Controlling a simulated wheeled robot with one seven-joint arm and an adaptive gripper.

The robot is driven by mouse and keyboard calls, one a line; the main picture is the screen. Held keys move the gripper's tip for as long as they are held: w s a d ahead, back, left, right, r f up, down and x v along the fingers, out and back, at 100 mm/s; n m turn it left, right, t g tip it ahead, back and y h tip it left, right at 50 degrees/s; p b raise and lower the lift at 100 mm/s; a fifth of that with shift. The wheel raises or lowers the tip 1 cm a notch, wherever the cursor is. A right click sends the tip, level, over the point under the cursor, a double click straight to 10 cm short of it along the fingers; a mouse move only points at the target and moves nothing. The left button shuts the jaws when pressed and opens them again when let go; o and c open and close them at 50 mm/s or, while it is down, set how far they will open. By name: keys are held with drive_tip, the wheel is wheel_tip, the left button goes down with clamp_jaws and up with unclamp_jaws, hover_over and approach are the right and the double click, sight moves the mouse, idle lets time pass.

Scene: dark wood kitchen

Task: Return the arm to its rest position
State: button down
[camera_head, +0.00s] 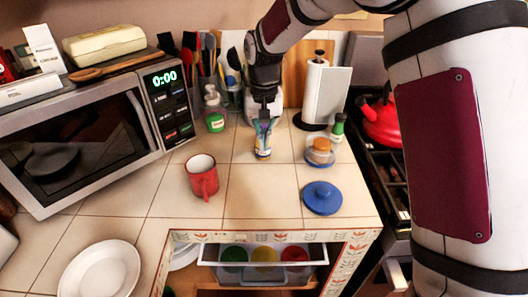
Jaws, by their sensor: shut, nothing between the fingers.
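My arm comes down from the upper right, and my gripper (265,112) points down over the back of the tiled counter. It is shut and empty. It is just above or in front of a small container (263,149) with a yellow and blue label and thin coloured items at its top. I cannot tell whether the fingertips touch them. My pale arm links with a dark red panel fill the right side of the view.
A red mug (202,178), a blue lid (322,197) and a white plate (99,270) sit on the counter. A microwave (80,140) stands left, a paper towel roll (318,92) at the back, a red kettle (383,122) right. A drawer (208,256) with coloured bowls is open below.

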drive_tip(key=s+d+r+t, duration=0.2)
drive_tip(key=s+d+r, duration=0.8)
drive_tip(key=s+r, duration=0.3)
drive_tip(key=s+d+t, duration=0.1)
drive_tip(key=s+d, duration=0.2)
drive_tip(key=s, duration=0.6)
drive_tip(key=s+d+r+t, duration=0.1)
drive_tip(key=s+d, duration=0.3)
drive_tip(key=s, duration=0.5)
drive_tip(key=shift+s, duration=0.4)
